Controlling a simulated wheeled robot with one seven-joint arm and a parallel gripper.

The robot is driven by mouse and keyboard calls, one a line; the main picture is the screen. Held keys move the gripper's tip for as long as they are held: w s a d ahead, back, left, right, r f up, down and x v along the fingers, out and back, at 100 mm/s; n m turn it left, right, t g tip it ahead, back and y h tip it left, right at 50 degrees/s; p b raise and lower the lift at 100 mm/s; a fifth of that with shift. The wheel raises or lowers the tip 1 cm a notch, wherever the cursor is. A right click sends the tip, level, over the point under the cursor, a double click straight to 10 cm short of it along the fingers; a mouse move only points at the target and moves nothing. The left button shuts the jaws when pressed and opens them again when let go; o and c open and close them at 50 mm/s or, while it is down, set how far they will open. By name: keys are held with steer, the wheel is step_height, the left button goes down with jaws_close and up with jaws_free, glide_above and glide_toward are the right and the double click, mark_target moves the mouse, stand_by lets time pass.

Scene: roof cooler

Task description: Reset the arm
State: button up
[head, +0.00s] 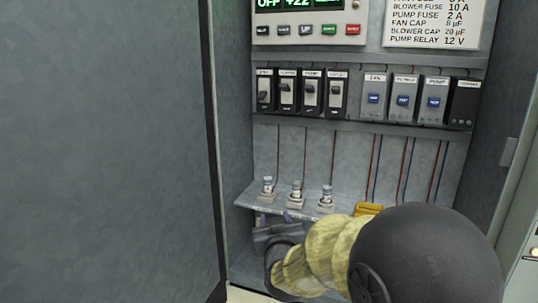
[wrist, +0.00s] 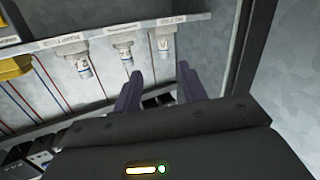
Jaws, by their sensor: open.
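My gripper (head: 275,219) is at the bottom of the open cabinet in the head view, just below and in front of the fuse shelf (head: 243,198). Its two dark purple fingers are spread with nothing between them; they also show in the wrist view (wrist: 158,88). My arm reaches in from the lower right and hides part of the cabinet's lower right. In the wrist view the scene appears upside down, and the labelled shelf edge (wrist: 190,22) lies beyond the fingertips.
Three fuses (head: 297,189) stand in holders on the shelf. A yellow item (head: 368,208) sits at the shelf's right, partly behind my arm. Above are black switches (head: 287,92), grey modules (head: 404,98) and a control panel (head: 310,22). The cabinet's side wall (head: 510,120) bounds the right.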

steer(key=s+d+f+g+p, duration=0.1)
steer(key=s+d+f+g, duration=0.3)
steer(key=s, duration=0.4)
steer(key=s+d+f+m+g+h+p, duration=0.1)
steer(key=s+d+f+g, duration=0.4)
steer(key=s, duration=0.2)
steer(key=s+d+f+m+g+p, duration=0.1)
steer(key=s+d+f+g, duration=0.3)
steer(key=s, duration=0.4)
steer(key=shift+s+d+f+g, duration=0.25)
steer(key=shift+s+f+g, duration=0.05)
steer(key=shift+f+g, duration=0.45)
